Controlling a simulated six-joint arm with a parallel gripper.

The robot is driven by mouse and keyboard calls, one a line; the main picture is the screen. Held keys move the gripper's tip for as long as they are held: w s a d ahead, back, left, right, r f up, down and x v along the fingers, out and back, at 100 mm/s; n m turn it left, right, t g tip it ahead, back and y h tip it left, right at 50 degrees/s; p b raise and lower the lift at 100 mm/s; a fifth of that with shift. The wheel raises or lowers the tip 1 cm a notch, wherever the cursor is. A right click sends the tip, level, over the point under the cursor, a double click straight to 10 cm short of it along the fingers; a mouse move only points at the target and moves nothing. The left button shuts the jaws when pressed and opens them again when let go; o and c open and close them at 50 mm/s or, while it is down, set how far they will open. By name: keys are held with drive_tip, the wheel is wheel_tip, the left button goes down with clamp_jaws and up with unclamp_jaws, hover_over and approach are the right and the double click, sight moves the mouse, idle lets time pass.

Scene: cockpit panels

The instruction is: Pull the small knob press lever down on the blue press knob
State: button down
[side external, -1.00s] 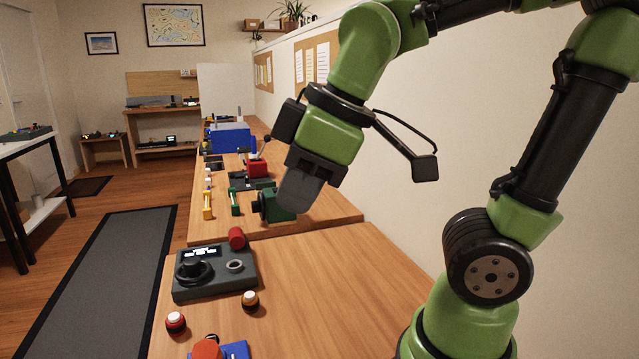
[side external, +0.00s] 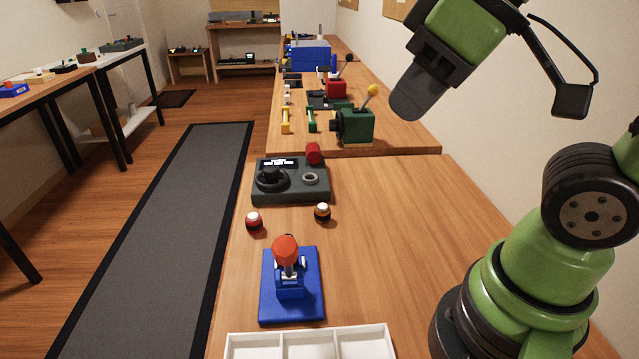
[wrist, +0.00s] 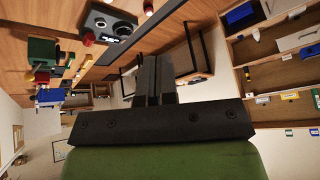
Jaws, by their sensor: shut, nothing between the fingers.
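A blue press (side external: 290,305) with a blue base plate and a round red-orange knob (side external: 285,248) on top stands at the near left of the wooden table in the side view. The knob is raised above the base; a small metal part shows under it, and the lever's exact angle is hard to tell. My gripper (side external: 404,108) is high at the upper right, pointing down and left, well apart from the press. Its dark fingers (wrist: 155,80) are together and empty in the wrist view. The press cannot be made out in the wrist view.
A white divided tray (side external: 310,345) is nearer. A green box (side external: 358,125) with a yellow-ball lever stands beyond. The table's right side is clear.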

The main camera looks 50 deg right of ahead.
drive_tip(key=w+a+f+n+g+h, duration=0.1)
drive_tip(key=w+a+f+n+g, duration=0.15)
drive_tip(key=w+n, duration=0.7)
drive_tip(key=n+g+h, duration=0.2)
drive_tip(key=n+g, duration=0.1)
drive_tip(key=n, duration=1.3)
hover_over(287, 248)
drive_tip(key=w+d, duration=0.4)
wheel_tip(287, 248, down, 8)
drive_tip(key=shift+w+f+t, duration=0.1)
drive_tip(key=shift+f+t, duration=0.05)
drive_tip(key=shift+t, duration=0.1)
drive_tip(key=shift+y, duration=0.3)
drive_tip(key=f, duration=1)
drive_tip(key=shift+w+d, duration=0.25)
drive_tip(key=shift+d, duration=0.05)
drive_tip(key=shift+w+d, duration=0.2)
